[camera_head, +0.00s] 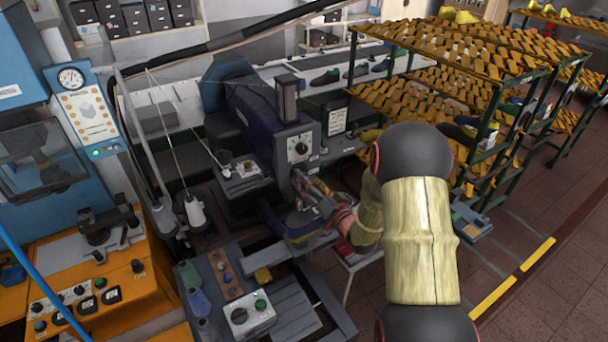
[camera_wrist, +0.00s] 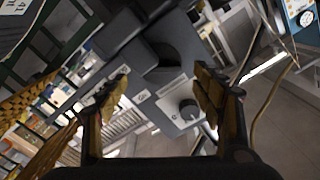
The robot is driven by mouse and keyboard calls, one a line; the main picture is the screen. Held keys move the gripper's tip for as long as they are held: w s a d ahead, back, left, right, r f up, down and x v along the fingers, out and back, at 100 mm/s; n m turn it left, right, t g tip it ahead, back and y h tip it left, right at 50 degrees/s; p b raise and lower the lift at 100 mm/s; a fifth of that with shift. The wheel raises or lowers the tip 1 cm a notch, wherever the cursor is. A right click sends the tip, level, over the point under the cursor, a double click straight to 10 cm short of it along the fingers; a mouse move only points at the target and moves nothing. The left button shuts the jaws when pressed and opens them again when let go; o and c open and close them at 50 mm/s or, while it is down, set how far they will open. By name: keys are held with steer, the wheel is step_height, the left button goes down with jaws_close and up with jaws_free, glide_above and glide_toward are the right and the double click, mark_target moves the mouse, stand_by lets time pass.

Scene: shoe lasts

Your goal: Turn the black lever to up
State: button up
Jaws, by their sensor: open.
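A black lever or knob (camera_head: 301,148) sits on a pale plate on the front of the dark blue and grey machine in the head view. In the wrist view the dark round control (camera_wrist: 188,110) shows on a grey plate, between the fingers and closer to the right one. Its exact setting is too small to tell. My gripper (camera_head: 310,188) is in front of the machine, below the control in the head view. In the wrist view my gripper (camera_wrist: 163,88) has its fingers wide apart with nothing held between them. I see no contact with the control.
A grey control box (camera_head: 249,313) with a green button stands at the bottom. Green-framed racks (camera_head: 487,95) full of orange-brown shoe lasts stand at the right. An orange machine (camera_head: 100,290) is at the left. Tiled floor (camera_head: 540,200) is open at the lower right.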

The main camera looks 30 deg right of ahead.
steer(key=shift+w+a, duration=0.1)
steer(key=shift+w, duration=1.75)
steer(key=shift+c, duration=0.4)
steer(key=c, duration=1.1)
